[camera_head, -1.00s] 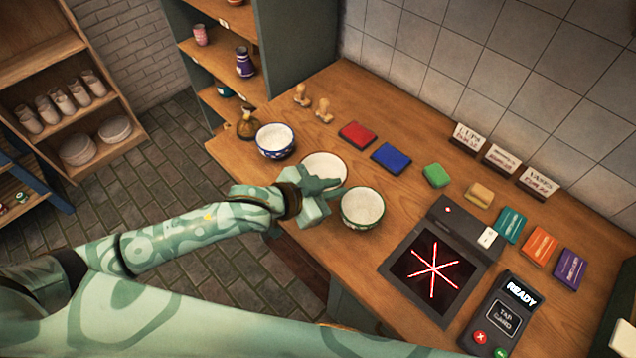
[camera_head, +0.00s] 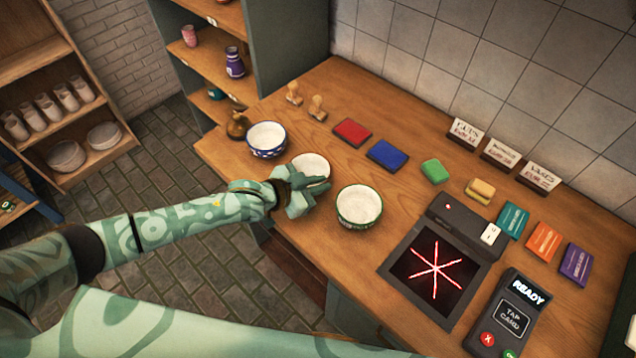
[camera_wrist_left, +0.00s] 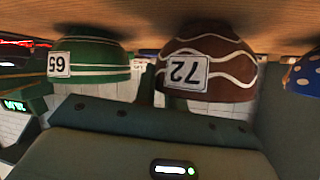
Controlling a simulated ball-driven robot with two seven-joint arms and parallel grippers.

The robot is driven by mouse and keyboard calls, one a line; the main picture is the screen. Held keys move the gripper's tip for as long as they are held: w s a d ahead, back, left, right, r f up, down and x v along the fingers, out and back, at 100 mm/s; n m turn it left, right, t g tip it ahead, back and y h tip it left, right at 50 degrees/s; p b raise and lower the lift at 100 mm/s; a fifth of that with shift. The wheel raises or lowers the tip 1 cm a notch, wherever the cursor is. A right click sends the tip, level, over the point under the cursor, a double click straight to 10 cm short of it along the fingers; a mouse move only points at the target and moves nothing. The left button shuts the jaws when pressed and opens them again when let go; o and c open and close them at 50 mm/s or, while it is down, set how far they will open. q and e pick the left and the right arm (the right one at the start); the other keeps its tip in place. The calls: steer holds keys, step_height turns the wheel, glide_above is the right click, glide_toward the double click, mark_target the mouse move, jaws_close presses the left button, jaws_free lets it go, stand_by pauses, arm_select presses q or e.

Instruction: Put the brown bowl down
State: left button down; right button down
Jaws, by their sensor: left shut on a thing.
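The brown bowl (camera_head: 312,165), pale inside, is between the blue bowl (camera_head: 266,138) and the green bowl (camera_head: 359,206) in the head view. In the left wrist view, which is upside down, the brown bowl (camera_wrist_left: 208,62) shows white wavy lines and a tag reading 72. Its base is at or very near the wooden counter; I cannot tell if it touches. My left gripper (camera_head: 303,188) is shut on its near side. One finger (camera_wrist_left: 148,86) shows beside the bowl; the other is hidden. My right gripper is not in view.
The green bowl also shows in the wrist view (camera_wrist_left: 95,60). Red (camera_head: 352,132), blue (camera_head: 387,154) and green (camera_head: 434,171) pads lie behind the bowls. A dark screen panel (camera_head: 437,262) and a card reader (camera_head: 508,312) stand to the right.

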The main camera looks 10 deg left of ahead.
arm_select(q)
steer(key=shift+f, duration=0.15)
steer(key=c, duration=1.5)
jaws_free()
steer(key=shift+r, duration=0.2)
steer(key=p+v, duration=0.2)
steer(key=v, duration=1)
